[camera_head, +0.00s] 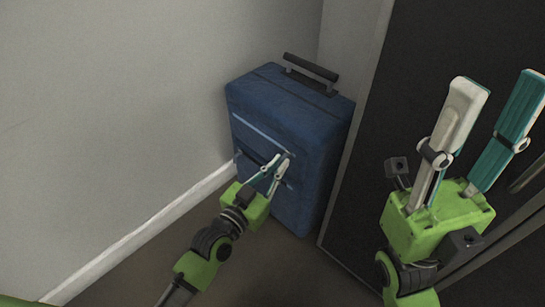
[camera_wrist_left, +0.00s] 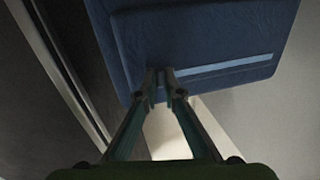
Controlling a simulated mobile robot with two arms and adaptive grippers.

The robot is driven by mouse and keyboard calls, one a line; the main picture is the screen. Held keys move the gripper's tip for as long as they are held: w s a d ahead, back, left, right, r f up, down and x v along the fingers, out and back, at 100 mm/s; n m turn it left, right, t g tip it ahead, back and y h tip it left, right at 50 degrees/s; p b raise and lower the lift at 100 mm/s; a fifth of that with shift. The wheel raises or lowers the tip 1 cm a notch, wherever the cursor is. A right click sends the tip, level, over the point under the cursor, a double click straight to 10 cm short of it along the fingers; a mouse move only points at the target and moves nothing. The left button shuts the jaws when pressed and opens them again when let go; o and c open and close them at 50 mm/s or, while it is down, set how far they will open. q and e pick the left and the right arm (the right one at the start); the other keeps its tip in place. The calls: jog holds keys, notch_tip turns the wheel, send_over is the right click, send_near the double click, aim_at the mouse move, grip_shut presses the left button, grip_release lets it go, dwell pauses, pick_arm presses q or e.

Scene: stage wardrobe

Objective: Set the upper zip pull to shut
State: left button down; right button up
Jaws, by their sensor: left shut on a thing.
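The blue suitcase (camera_head: 290,115) stands upright against the wall; its front also fills the top of the left wrist view (camera_wrist_left: 200,30). A pale blue zip strip (camera_head: 256,132) runs across its upper front and also shows in the left wrist view (camera_wrist_left: 225,66). My left gripper (camera_head: 281,160) is at the strip's right end in the head view. Its fingertips (camera_wrist_left: 160,74) are close together, shut on the upper zip pull, which they hide. My right gripper (camera_head: 497,84) is open, empty and raised, well to the right of the suitcase.
A black handle (camera_head: 311,67) stands up from the suitcase top. A grey wall with a white skirting board (camera_head: 150,228) is on the left. A dark panel (camera_head: 400,110) stands close on the suitcase's right. A dark slot shows below the strip, partly behind my left gripper.

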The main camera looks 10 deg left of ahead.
pick_arm(q)
jog(key=shift+s+d+f, duration=0.1)
jog(key=shift+d, duration=0.05)
jog(key=c, duration=2.2)
grip_release()
jog(key=v, duration=1.2)
